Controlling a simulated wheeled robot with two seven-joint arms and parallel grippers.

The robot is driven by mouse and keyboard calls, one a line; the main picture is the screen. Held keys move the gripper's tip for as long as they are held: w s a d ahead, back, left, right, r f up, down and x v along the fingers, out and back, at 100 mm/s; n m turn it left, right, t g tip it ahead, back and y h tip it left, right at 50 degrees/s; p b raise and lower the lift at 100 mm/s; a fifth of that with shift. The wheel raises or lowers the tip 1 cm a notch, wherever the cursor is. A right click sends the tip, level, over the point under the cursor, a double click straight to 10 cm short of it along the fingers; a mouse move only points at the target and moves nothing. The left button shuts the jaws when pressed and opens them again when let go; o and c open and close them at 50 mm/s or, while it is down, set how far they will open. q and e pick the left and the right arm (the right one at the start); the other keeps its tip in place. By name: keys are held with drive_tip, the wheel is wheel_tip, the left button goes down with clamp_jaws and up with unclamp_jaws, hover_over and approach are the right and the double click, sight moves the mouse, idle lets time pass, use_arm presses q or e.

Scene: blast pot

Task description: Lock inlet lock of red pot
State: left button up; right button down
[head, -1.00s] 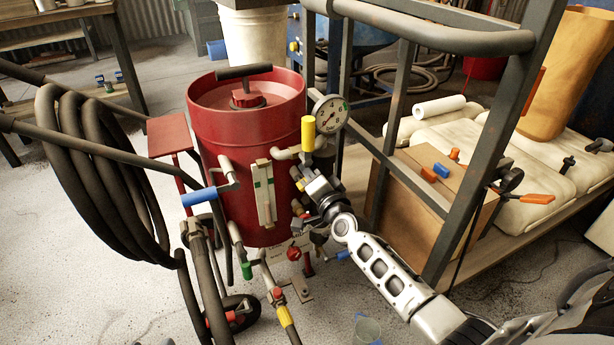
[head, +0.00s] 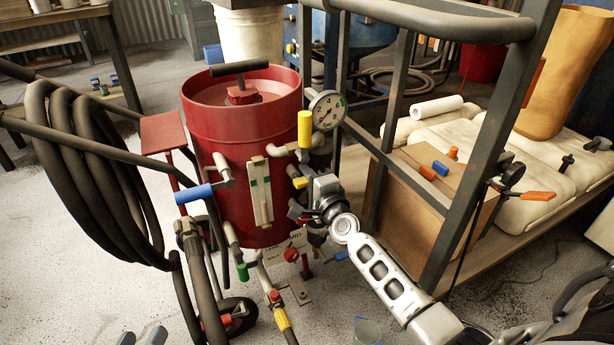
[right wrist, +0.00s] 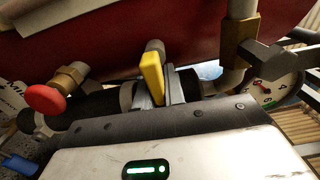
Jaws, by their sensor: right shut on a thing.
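The red pot (head: 240,135) stands upright left of centre, with valves and pipes on its front and side. A small yellow lever (head: 300,183), which looks like the inlet lock, sits on the pot's right side pipework. My right gripper (head: 311,188) is at this lever. In the right wrist view the yellow lever (right wrist: 152,76) stands at the fingers (right wrist: 160,92), which are shut on it; the contact is partly hidden. My left gripper (head: 140,337) shows only as two grey fingertips apart at the bottom edge, empty.
A pressure gauge (head: 327,110) and a taller yellow handle (head: 305,130) are just above my right gripper. A red knob (right wrist: 45,99) lies left in the wrist view. A grey frame (head: 480,140) stands right; coiled black hoses (head: 95,180) hang left.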

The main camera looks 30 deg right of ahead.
drive_tip(key=shift+f, duration=0.1)
drive_tip(key=c, duration=1.5)
unclamp_jaws()
use_arm(q)
drive_tip(key=shift+f, duration=0.2)
use_arm(e)
drive_tip(key=shift+s, duration=0.15)
drive_tip(key=shift+s, duration=0.3)
use_arm(q)
drive_tip(key=a+f+m+g+y+p, duration=0.1)
drive_tip(key=p, duration=0.2)
drive_tip(key=shift+s, duration=0.3)
use_arm(e)
drive_tip(key=s, duration=1)
drive_tip(key=s+a, duration=0.1)
drive_tip(key=s, duration=0.4)
drive_tip(key=shift+s, duration=0.1)
use_arm(q)
drive_tip(key=shift+w+r, duration=0.15)
